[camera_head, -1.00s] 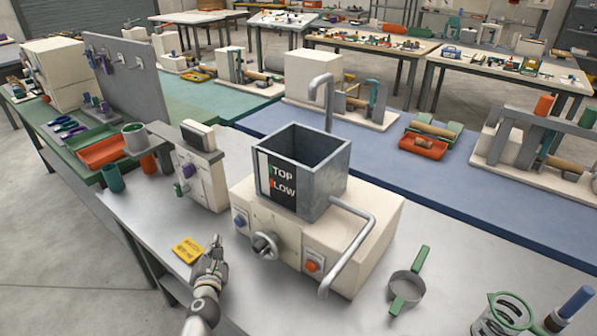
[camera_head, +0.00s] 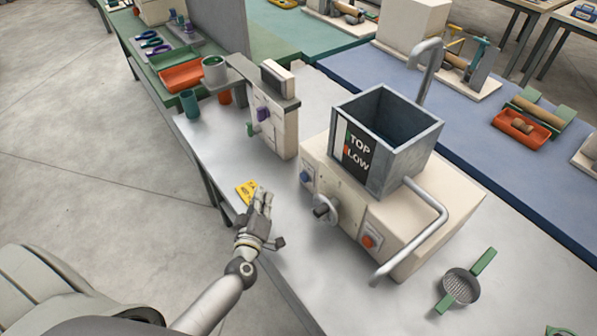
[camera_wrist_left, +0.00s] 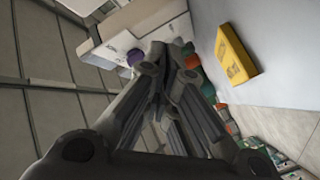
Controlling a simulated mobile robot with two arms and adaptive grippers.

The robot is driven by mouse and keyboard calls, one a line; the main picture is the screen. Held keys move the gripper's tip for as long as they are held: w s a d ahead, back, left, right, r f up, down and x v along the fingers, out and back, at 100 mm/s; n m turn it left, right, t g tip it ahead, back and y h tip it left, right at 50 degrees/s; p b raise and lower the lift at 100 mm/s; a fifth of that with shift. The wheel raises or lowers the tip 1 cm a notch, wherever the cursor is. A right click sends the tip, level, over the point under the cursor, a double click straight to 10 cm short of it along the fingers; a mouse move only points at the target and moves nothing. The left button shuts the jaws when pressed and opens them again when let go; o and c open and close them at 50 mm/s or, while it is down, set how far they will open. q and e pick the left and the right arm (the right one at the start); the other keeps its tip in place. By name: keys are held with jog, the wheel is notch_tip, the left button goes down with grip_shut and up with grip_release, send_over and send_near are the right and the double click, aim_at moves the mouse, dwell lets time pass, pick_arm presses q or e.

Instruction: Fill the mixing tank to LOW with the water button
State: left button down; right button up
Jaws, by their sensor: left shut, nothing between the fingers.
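The mixing tank (camera_head: 412,140) is a grey open-topped metal box on a cream machine base (camera_head: 440,215). Its front label reads "TOP" and "LOW"; no water shows inside from this angle. The base front has a blue button (camera_head: 305,177), a grey knob (camera_head: 324,208) and an orange-red button (camera_head: 368,241). A grey spout (camera_head: 428,62) rises behind the tank. My right gripper is not seen.
A grey strainer with green handles (camera_head: 461,286) lies at the right.

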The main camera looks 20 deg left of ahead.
aim_at(304, 177)
pick_arm(q)
jog(key=shift+s, duration=0.1)
jog(key=shift+w+d, duration=0.25)
jog(key=shift+w, duration=0.15)
jog(key=w+d, duration=0.1)
jog(key=w, duration=0.1)
jog(key=w+d, duration=0.1)
jog(key=w+d+b, duration=0.1)
jog(key=w, duration=0.1)
jog(key=shift+w+d, duration=0.15)
jog(key=shift+w, duration=0.2)
jog(key=shift+w+d, duration=0.3)
jog(key=shift+w, duration=0.3)
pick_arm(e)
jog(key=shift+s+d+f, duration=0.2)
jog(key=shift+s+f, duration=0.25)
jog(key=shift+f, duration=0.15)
pick_arm(q)
jog(key=shift+w+d, duration=0.1)
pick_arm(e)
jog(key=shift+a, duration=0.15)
pick_arm(q)
jog(key=shift+w+d, duration=0.15)
jog(key=shift+w, duration=0.1)
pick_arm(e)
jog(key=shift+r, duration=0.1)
pick_arm(q)
jog(key=shift+w+d, duration=0.25)
jog(key=shift+w, duration=0.1)
dwell(4.5)
